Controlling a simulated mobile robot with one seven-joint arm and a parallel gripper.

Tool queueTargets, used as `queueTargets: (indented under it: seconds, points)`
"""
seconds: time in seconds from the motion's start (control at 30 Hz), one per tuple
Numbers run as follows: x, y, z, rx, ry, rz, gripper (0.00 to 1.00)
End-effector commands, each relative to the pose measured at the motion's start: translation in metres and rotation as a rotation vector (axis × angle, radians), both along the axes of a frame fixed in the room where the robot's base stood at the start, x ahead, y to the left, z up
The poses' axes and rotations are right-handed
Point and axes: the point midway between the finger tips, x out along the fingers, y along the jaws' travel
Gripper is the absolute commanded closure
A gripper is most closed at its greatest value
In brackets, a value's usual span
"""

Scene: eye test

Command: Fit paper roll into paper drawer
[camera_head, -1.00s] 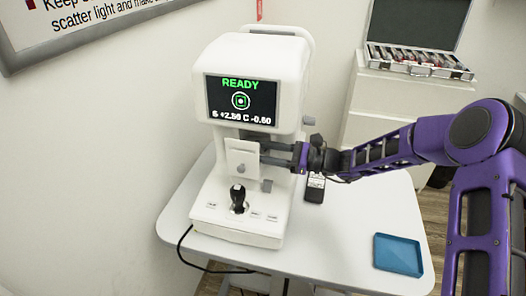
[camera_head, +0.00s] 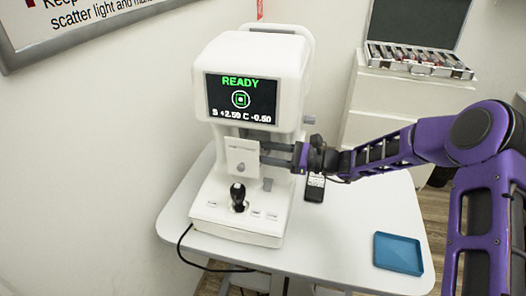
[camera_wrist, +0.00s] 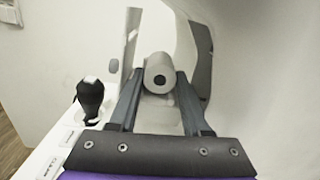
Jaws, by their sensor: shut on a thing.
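The panel stands below the screen of the white eye-test machine (camera_head: 250,60). The roll is hidden in the head view, and I cannot tell whether it touches the drawer.
A black joystick (camera_head: 238,196) stands on the machine's base, left of my gripper in the wrist view. A dark handheld device (camera_head: 315,188) and a blue tray (camera_head: 398,254) lie on the white table (camera_head: 345,235). An open lens case (camera_head: 420,58) sits on a cabinet behind.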

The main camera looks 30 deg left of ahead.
Motion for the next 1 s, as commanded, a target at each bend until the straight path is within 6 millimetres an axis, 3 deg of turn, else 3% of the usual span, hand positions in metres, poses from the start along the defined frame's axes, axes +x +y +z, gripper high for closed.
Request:
queueTargets:
  seconds: [0.07, 0.1, 0.3, 0.67, 0.77, 1.0]
  points:
    - [0.0, 0.0, 0.0, 0.0, 0.0, 0.0, 0.83]
    - [0.0, 0.0, 0.0, 0.0, 0.0, 0.0, 0.5]
    - [0.0, 0.0, 0.0, 0.0, 0.0, 0.0, 0.17]
    - [0.002, -0.009, 0.0, -0.001, 0.0, -0.001, 0.17]
    - [0.005, -0.024, 0.0, -0.001, 0.0, -0.002, 0.17]
    - [0.017, -0.081, 0.0, -0.001, -0.001, -0.005, 0.17]
